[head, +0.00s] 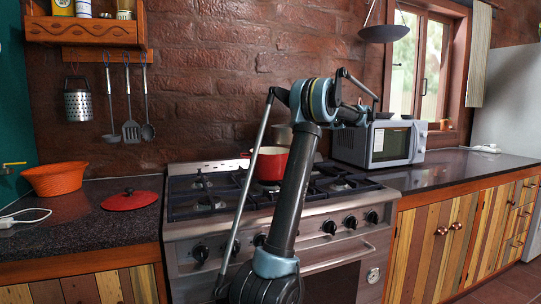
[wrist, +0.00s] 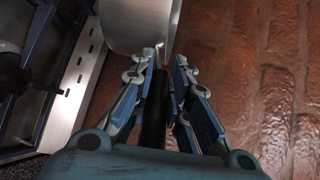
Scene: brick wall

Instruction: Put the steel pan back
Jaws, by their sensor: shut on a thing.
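The steel pan (wrist: 140,25) shows at the top of the wrist view, partly cut off by the frame edge. Its dark handle (wrist: 155,122) runs down between the fingers of my gripper (wrist: 164,62), which are shut on it. In the head view my arm hides the gripper. A bit of grey metal behind the red pot looks like the pan's side (head: 282,134), though most of it is hidden. I cannot tell from these frames whether the pan touches the stove.
The red pot (head: 268,164) stands on the stove (head: 300,207), close to my arm. A microwave (head: 380,143) is at right. A red lid (head: 130,200) and orange bowl (head: 55,178) are on the left counter. Utensils (head: 131,128) hang on the brick wall (head: 215,80). The right counter's front is clear.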

